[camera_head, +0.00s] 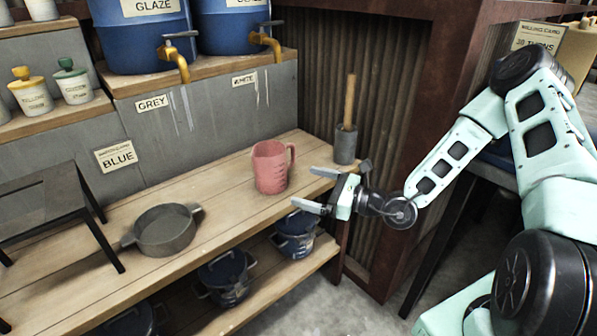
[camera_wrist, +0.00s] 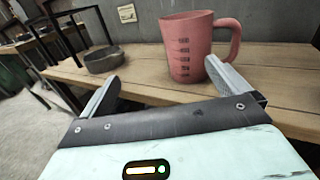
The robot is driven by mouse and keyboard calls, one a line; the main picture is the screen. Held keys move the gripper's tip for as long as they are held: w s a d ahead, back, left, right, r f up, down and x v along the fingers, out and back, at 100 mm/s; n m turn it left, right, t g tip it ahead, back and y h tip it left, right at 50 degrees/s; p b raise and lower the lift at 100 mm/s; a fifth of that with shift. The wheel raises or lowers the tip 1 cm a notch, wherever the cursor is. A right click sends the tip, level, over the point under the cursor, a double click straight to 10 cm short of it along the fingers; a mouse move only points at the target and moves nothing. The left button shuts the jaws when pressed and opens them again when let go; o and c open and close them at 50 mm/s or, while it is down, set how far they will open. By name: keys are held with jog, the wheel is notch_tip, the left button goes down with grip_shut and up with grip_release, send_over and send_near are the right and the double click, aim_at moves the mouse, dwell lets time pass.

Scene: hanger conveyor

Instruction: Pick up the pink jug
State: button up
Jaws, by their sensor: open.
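The pink jug (camera_head: 270,168) stands upright on the wooden bench, with its handle on the right side in the head view. It has dark measuring marks, which show in the wrist view (camera_wrist: 190,50). My gripper (camera_head: 317,190) is open and empty, to the right of the jug and near the bench's front edge. In the wrist view the two fingers (camera_wrist: 160,85) are spread apart, and the jug is beyond them, behind the right finger. The fingers appear apart from the jug.
A grey round pan (camera_head: 165,232) stands on the bench (camera_head: 225,205) to the left. Blue pots (camera_head: 225,277) are on the lower shelf. Blue glaze barrels with yellow taps (camera_head: 180,62) stand above. Bench between pan and jug is clear.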

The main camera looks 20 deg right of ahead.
aim_at(283, 172)
jog(key=w+a, duration=0.1)
jog(key=w, duration=0.2)
jog(key=w+a+f+m+t+h, duration=0.1)
jog(key=w, duration=0.2)
jog(key=w+m, duration=0.1)
jog(key=w, duration=0.2)
jog(key=shift+w+a+f+h, duration=0.3)
jog(key=shift+w+a+f, duration=0.1)
jog(key=shift+b+x, duration=0.35)
jog(key=shift+x, duration=2.85)
jog(key=shift+w+d+r, duration=0.1)
jog(key=shift+w+d, duration=0.05)
jog(key=c, duration=1)
